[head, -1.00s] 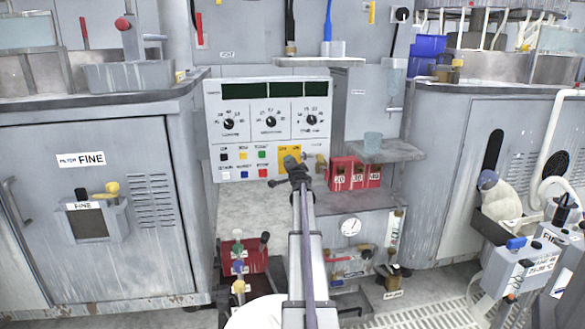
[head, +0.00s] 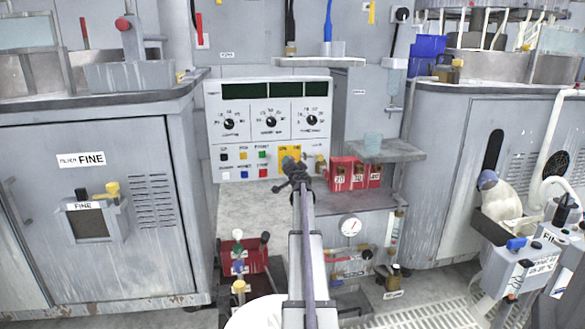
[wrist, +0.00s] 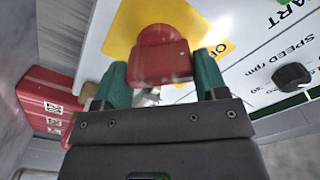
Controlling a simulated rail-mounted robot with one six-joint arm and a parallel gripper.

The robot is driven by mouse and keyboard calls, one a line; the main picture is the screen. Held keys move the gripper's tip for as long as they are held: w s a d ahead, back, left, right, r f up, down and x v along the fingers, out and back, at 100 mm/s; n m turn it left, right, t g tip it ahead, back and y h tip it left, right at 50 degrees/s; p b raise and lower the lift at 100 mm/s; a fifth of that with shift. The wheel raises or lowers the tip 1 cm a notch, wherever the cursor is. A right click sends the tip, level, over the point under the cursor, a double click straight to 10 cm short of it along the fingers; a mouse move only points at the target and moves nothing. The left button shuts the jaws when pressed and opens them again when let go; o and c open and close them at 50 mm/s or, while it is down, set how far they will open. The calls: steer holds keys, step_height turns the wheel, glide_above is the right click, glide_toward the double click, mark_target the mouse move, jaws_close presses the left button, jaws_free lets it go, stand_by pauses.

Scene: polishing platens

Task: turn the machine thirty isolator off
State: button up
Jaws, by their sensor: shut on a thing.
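The isolator is a red handle (wrist: 160,57) on a yellow plate (wrist: 130,22) marked OFF, seen close in the wrist view. In the head view the yellow plate (head: 290,152) is at the lower right of the white control panel, and my gripper hides its handle. My gripper (wrist: 162,80) has its green fingers on either side of the red handle and is shut on it. In the head view my gripper (head: 297,165) is in front of the plate. The handle's exact angle against its markings is hard to tell.
The white control panel (head: 268,133) has knobs and coloured buttons beside the plate. Red boxes (head: 357,174) with number labels stand close to its right, also at left in the wrist view (wrist: 40,97). The bench below (head: 245,205) is clear.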

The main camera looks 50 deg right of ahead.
steer(key=o, duration=0.9)
steer(key=shift+o, duration=0.2)
steer(key=shift+s, duration=0.1)
steer(key=v, duration=1)
steer(key=shift+s+a, duration=0.25)
